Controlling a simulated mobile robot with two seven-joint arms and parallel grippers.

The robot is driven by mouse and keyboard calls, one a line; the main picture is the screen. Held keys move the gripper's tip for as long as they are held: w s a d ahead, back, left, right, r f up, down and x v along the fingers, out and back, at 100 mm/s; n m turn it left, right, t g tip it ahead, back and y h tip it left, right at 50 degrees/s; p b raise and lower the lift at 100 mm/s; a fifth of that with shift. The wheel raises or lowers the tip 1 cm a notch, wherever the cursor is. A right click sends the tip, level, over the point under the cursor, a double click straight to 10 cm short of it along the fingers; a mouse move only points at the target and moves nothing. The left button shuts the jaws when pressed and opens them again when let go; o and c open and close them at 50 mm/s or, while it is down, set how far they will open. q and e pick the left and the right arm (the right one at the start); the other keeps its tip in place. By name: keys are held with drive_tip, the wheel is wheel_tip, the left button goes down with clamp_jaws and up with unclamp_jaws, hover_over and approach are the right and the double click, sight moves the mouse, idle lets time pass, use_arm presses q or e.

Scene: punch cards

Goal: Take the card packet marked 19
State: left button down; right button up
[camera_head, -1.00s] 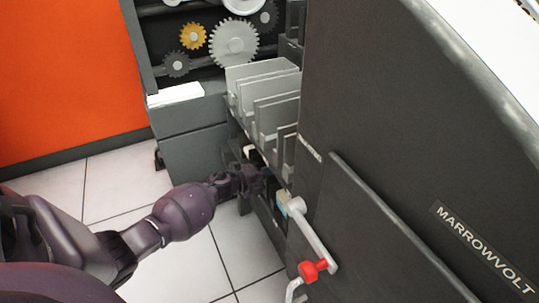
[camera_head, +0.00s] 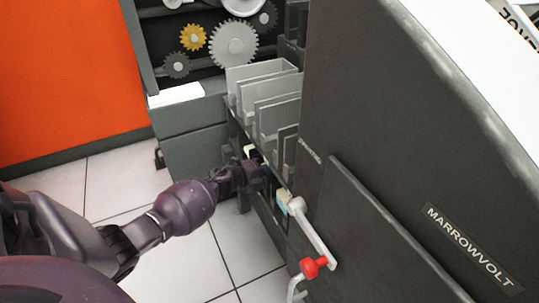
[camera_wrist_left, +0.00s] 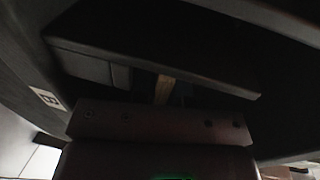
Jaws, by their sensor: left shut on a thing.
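My left gripper (camera_head: 258,172) reaches in from the left to the openings below the row of grey plates on the dark machine. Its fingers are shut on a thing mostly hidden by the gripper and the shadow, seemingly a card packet. In the left wrist view a narrow tan strip (camera_wrist_left: 164,89) shows in a dark recess just beyond the gripper body. A cream packet end (camera_head: 250,152) shows just behind the gripper, and a pale cream and blue block (camera_head: 284,200) sits nearer. No 19 is readable. My right gripper is out of view.
The dark machine (camera_head: 400,140) fills the right side. A crank with a red knob (camera_head: 314,267) sticks out near the gripper. Grey upright plates (camera_head: 273,100) stand above it. A small pale label (camera_wrist_left: 46,98) shows in the wrist view. Tiled floor lies open below.

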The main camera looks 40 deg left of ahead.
use_arm(q)
drive_tip(key=shift+s+f, duration=0.2)
drive_tip(key=shift+f, duration=0.1)
drive_tip(key=f+p+v, duration=0.1)
drive_tip(key=f+v, duration=0.1)
drive_tip(key=v, duration=0.9)
drive_tip(key=f+v, duration=0.2)
drive_tip(key=v, duration=1)
drive_tip(key=shift+s+a+p, duration=0.25)
drive_tip(key=shift+s+p, duration=0.15)
drive_tip(key=shift+s, duration=0.15)
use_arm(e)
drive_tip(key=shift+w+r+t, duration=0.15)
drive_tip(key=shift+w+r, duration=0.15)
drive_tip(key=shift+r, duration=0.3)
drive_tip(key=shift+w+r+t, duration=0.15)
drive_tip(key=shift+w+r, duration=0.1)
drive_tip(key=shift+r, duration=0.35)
